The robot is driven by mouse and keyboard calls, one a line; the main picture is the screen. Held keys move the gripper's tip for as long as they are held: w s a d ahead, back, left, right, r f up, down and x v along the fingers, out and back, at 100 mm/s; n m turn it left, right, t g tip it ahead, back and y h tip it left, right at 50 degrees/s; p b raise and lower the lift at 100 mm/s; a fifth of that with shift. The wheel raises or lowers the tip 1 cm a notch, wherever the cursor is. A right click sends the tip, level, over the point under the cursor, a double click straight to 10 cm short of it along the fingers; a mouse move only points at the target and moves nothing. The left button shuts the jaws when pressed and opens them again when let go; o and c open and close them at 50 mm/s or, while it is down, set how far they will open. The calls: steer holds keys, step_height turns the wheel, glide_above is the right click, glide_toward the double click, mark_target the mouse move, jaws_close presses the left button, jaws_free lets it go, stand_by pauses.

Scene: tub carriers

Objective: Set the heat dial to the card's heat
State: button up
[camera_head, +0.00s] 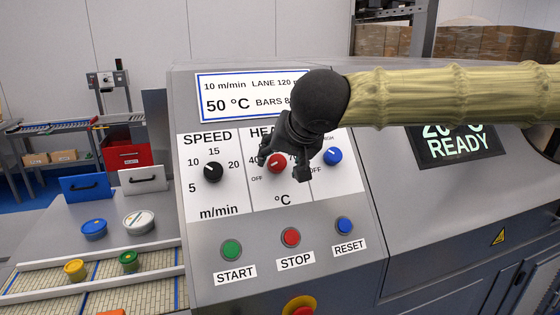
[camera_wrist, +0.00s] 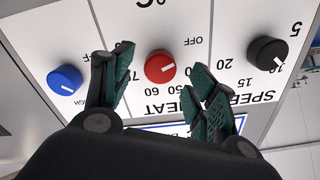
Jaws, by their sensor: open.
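The card (camera_head: 228,96) on the sloped panel reads "10 m/min" and "50 °C"; my arm covers its right part. The red heat dial (camera_head: 276,163) sits in the middle panel section, with its scale partly hidden by my gripper. In the wrist view the heat dial (camera_wrist: 160,67) shows upside down, its white pointer line towards the 40 side of the scale, short of 50. My gripper (camera_head: 282,168) is open over the dial. In the wrist view its green-padded fingers (camera_wrist: 160,76) stand on either side of the dial, with nothing gripped.
The black speed dial (camera_head: 212,172) is to the left and a blue dial (camera_head: 333,156) close to the right. START (camera_head: 231,250), STOP (camera_head: 291,237) and RESET (camera_head: 344,226) buttons lie below. A screen (camera_head: 456,145) reads "READY". Several round tubs stand at left.

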mark_target(278, 163)
steer(key=shift+x, duration=1.9)
steer(key=c, duration=1)
